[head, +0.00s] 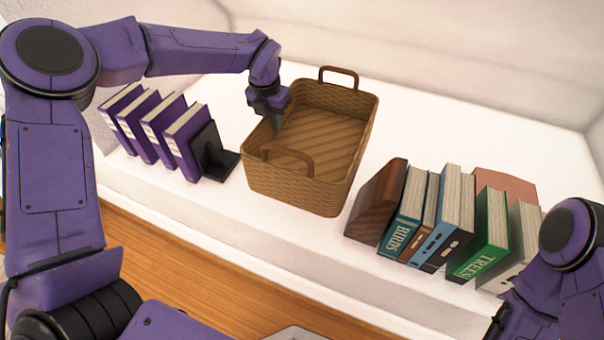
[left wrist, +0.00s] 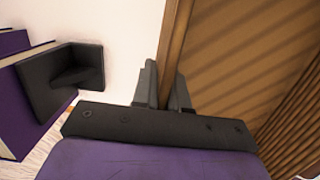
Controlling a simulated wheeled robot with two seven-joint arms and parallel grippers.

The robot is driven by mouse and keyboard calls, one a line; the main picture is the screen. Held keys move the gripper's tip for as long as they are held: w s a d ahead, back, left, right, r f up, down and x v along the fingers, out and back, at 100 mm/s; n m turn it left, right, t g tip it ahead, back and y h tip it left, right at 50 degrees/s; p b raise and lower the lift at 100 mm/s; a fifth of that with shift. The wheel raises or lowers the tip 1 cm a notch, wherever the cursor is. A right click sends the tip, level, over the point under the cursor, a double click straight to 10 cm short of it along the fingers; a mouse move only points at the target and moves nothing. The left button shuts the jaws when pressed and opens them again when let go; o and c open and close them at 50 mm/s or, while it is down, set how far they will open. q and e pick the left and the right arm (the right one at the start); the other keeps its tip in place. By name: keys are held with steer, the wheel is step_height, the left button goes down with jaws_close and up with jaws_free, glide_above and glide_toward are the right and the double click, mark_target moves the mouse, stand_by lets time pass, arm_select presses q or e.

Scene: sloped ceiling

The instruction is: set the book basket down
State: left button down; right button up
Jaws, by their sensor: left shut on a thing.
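The book basket (head: 300,196) is a brown woven basket with two handles, and it looks empty. It is on or just above the white shelf top; I cannot tell whether its bottom touches. My left gripper (head: 272,122) is at the basket's left wall, shut on its rim. In the left wrist view the fingers (left wrist: 163,92) pinch the basket's wall (left wrist: 176,40) between them. The basket's slatted floor shows to the right of the fingers. My right gripper is out of view; only part of my right arm shows at the lower right.
Several purple books (head: 148,125) stand left of the basket against a black bookend (head: 212,155). A wooden bookend (head: 378,203) and several mixed books (head: 450,215) stand to its right. The white top (head: 460,130) is clear behind them. Its front edge drops toward a wooden floor (head: 160,275).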

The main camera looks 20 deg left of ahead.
mark_target(275, 137)
arm_select(q)
step_height(275, 137, down, 8)
steer(key=shift+b, duration=0.9)
steer(key=shift+r, duration=0.1)
steer(key=c, duration=1.6)
jaws_free()
steer(key=shift+f, duration=0.25)
steer(key=o, duration=0.4)
steer(key=shift+o, duration=0.2)
steer(key=r+p, duration=0.1)
steer(key=r, duration=0.3)
steer(key=s+r+p, duration=0.1)
steer(key=r, duration=0.3)
steer(key=r+p, duration=0.1)
steer(key=r, duration=0.3)
steer(key=shift+s+r, duration=0.15)
steer(key=shift+s, duration=0.25)
